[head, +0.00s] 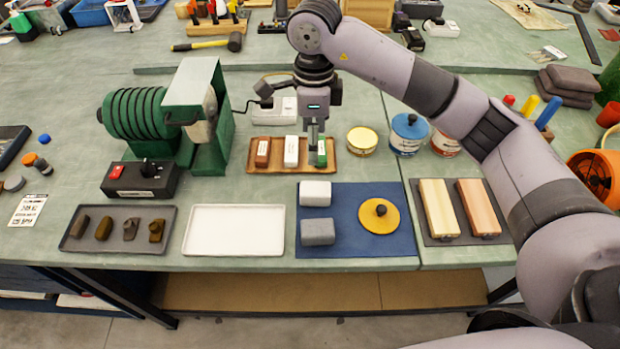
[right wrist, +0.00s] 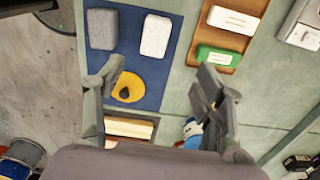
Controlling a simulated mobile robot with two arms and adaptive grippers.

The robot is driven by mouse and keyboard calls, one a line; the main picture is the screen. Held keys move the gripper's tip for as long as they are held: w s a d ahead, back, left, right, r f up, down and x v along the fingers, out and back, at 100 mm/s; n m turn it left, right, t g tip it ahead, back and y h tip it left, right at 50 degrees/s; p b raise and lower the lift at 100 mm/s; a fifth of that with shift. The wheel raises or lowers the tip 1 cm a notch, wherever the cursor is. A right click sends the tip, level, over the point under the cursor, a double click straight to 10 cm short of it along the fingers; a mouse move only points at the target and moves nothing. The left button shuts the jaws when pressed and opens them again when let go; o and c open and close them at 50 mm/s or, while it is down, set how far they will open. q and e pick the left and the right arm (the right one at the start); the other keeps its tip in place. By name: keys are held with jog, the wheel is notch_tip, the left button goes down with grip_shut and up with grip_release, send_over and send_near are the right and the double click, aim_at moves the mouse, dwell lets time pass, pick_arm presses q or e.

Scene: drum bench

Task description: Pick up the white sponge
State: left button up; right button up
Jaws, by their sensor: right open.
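The white sponge (head: 315,191) lies on the blue mat (head: 345,250), at its back left, just behind a grey sponge (head: 318,231). In the right wrist view the white sponge (right wrist: 156,36) is beyond the fingertips, beside the grey sponge (right wrist: 102,29). My right gripper (head: 314,160) points down over the wooden tray behind the mat, in front of part of its green bar. In the right wrist view the right gripper (right wrist: 160,80) has its fingers wide apart and nothing between them. My left gripper is not in view.
The wooden tray (head: 333,143) holds red, white and green bars. A yellow disc (head: 370,222) with a dark knob lies on the mat. An empty white tray (head: 234,230) is left of it; a board with two wooden blocks (head: 438,208) is right. Tins stand behind.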

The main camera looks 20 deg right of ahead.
jog(key=p, duration=0.3)
send_over(316, 188)
jog(key=f, duration=0.8)
jog(key=shift+s+a, duration=0.1)
jog(key=shift+a, duration=0.15)
notch_tip(316, 188, down, 3)
jog(key=shift+r, duration=0.15)
jog(key=shift+d+f+p, duration=0.1)
jog(key=shift+f+p, duration=0.5)
jog(key=shift+f, duration=0.25)
notch_tip(316, 188, down, 4)
jog(key=shift+d+r+p, duration=0.1)
jog(key=shift+r+p, duration=0.1)
jog(key=shift+p, duration=0.45)
jog(key=shift+f, duration=0.3)
jog(key=c, duration=0.8)
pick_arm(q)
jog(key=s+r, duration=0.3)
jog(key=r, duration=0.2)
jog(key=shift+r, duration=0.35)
pick_arm(e)
jog(key=shift+c, duration=0.7)
jog(key=shift+r, duration=0.1)
